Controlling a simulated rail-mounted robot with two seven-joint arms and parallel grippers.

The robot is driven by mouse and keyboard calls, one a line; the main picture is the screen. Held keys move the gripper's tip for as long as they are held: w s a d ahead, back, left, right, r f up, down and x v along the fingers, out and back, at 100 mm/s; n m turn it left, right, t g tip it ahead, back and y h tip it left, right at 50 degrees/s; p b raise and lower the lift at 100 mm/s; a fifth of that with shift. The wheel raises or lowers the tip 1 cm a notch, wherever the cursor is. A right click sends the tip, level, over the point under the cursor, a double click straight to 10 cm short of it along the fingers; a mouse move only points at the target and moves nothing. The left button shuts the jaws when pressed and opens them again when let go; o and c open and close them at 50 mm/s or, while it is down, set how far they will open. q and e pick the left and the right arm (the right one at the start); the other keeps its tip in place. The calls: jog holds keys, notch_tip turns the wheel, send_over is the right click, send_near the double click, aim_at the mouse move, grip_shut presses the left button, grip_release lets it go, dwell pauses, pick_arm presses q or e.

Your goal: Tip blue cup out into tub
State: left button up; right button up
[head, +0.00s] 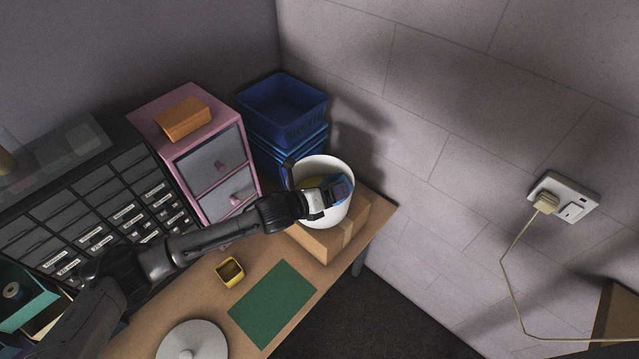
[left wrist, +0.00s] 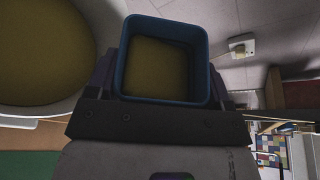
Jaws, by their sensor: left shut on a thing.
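My left gripper (head: 328,196) is shut on the blue cup (head: 343,188), a small square cup, and holds it at the right part of the white tub's mouth. In the left wrist view the fingers of my left gripper (left wrist: 162,80) flank the blue cup (left wrist: 128,88). Its open mouth faces that camera and shows a dull yellow inside; I cannot tell if this is contents. The white tub (head: 312,163) stands on a cardboard box, with yellow inside. In the left wrist view the tub (left wrist: 108,35) is at the left, with a dull yellow mass in it. My right gripper is not in view.
Stacked blue crates (head: 283,110) stand behind the tub, and a pink drawer unit (head: 185,150) to their left. The cardboard box (head: 335,238) is near the table's right edge. A small yellow cup (head: 230,271), a green mat (head: 272,304) and a round grey lid (head: 205,340) lie in front.

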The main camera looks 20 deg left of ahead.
aim_at(330, 176)
pick_arm(q)
jog(key=shift+a+r+n+h+b, duration=0.15)
jog(key=shift+r+n+h+b, duration=0.2)
jog(key=shift+n+b, duration=0.25)
dwell(0.6)
jog(key=shift+a+f+n+h+b, duration=0.1)
jog(key=shift+f+n+h+b, duration=0.5)
jog(key=shift+b, duration=0.55)
jog(key=shift+w+a+r+n+t+b, duration=0.15)
jog(key=shift+r+n+t+b, duration=0.25)
jog(key=shift+n, duration=0.4)
jog(key=shift+w+f+b, duration=0.3)
jog(key=shift+w+b, duration=0.05)
jog(key=shift+b, duration=0.5)
jog(key=w+b, duration=0.2)
jog(key=b, duration=0.2)
jog(key=shift+w+f+n+h, duration=0.15)
jog(key=shift+w+n+h, duration=0.15)
jog(key=shift+w+h, duration=0.05)
jog(key=w+b, duration=0.1)
jog(key=b, duration=0.1)
jog(key=w+b, duration=0.1)
jog(key=b, duration=0.2)
jog(key=w+n+b, duration=0.1)
jog(key=w+b, duration=0.1)
jog(key=shift+f, duration=0.25)
jog(key=shift+s+r, duration=0.15)
jog(key=shift+r, duration=0.05)
